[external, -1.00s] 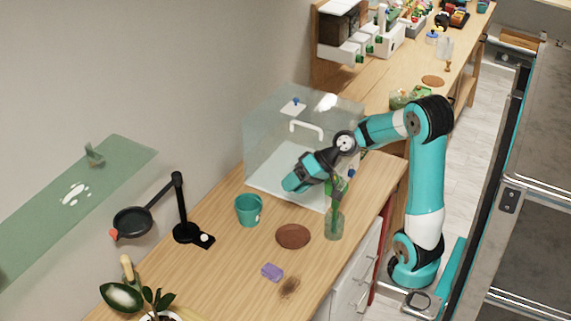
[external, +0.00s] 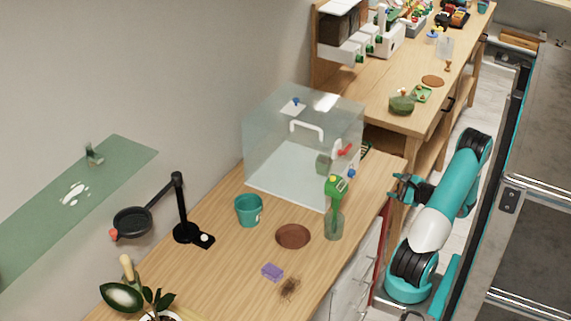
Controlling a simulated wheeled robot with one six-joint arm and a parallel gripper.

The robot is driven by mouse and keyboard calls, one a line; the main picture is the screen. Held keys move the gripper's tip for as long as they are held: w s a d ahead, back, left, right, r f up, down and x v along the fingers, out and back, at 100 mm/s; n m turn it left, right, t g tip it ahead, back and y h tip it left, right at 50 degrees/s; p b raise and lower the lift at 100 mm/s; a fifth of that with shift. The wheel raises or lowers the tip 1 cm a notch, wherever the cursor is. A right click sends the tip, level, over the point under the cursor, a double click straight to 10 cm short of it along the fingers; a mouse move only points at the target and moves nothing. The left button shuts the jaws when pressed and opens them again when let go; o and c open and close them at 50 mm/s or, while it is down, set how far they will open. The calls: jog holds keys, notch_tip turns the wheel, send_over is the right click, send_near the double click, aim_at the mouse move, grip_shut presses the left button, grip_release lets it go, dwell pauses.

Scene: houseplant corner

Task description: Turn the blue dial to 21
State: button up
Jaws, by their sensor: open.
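A clear glass case (external: 280,150) with a white handle stands on the wooden counter. A small blue knob (external: 351,173) sits low at its right side, near a red lever (external: 345,151). Another small blue knob (external: 296,101) is on a white plate on the case's top. Which one is the blue dial I cannot tell, and no numbers are readable. My gripper (external: 396,188) is open and empty, right of the case, by the counter's right edge, apart from both knobs.
A green-topped bottle (external: 334,222) stands near the counter's right edge, between case and front. A teal pot (external: 249,210), brown saucer (external: 293,236), purple sponge (external: 272,272) and black lamp (external: 182,232) share the counter.

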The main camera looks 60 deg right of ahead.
aim_at(354, 175)
jog(key=p+x, duration=0.2)
jog(key=x, duration=1.4)
jog(key=shift+w+d, duration=0.1)
jog(key=shift+w, duration=0.2)
jog(key=c, duration=0.9)
